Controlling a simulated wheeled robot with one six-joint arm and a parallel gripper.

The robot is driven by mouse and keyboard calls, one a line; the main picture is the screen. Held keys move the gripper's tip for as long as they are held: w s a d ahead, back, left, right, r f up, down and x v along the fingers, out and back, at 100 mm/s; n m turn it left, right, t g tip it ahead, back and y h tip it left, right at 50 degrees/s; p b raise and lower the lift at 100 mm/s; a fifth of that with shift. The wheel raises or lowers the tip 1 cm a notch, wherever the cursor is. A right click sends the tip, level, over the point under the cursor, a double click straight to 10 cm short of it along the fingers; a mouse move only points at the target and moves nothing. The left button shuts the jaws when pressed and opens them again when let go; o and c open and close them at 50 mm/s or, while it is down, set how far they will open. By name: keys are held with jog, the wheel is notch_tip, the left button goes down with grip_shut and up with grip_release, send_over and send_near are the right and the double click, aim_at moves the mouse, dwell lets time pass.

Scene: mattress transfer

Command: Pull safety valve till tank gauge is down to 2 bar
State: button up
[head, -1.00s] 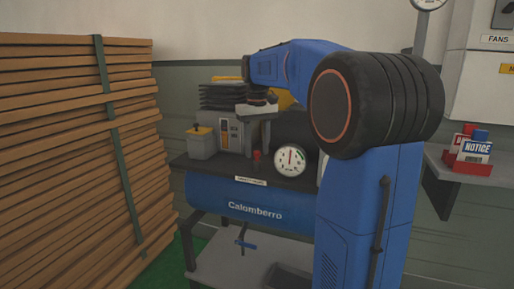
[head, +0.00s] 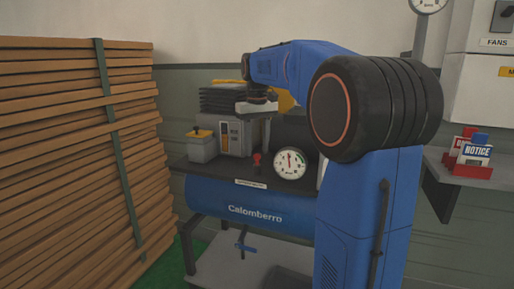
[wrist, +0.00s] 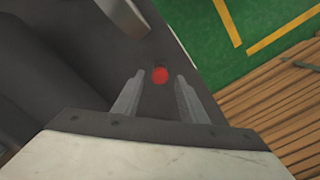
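The safety valve is a small red knob (head: 257,159) on the dark top plate of the blue Calomberro tank (head: 225,197). The white round tank gauge (head: 290,163) stands just right of it, its needle pointing roughly straight up; its numbers are too small to read. My gripper (wrist: 158,97) is open and empty in the wrist view. The red knob (wrist: 160,75) shows beyond the fingertips, roughly centred between them and not touched. In the head view my gripper is above the valve, its fingers hard to make out.
A grey box with a yellow top (head: 202,146) and a grey control unit (head: 237,137) stand left of the valve. A tall stack of wooden slats (head: 60,160) fills the left. A shelf with notice cards (head: 474,154) is at right.

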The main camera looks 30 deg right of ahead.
aim_at(257, 155)
jog(key=shift+r, duration=0.1)
notch_tip(257, 155, up, 17)
dwell(0.8)
dwell(0.5)
jog(key=s+a+f+t, duration=0.2)
jog(key=s+a+f, duration=0.8)
jog(key=s+f, duration=0.4)
jog(key=s+a+f+t, duration=0.1)
jog(key=s+a+f, duration=0.1)
jog(key=s+f, duration=0.6)
jog(key=s+a+f+n+t, duration=0.1)
jog(key=s+a+f, duration=0.1)
jog(key=s+f, duration=0.6)
notch_tip(257, 155, down, 7)
jog(key=shift+s+a+r+t, duration=0.15)
jog(key=shift+a+r+t, duration=0.05)
jog(key=shift+a+t, duration=0.2)
jog(key=shift+r, duration=0.15)
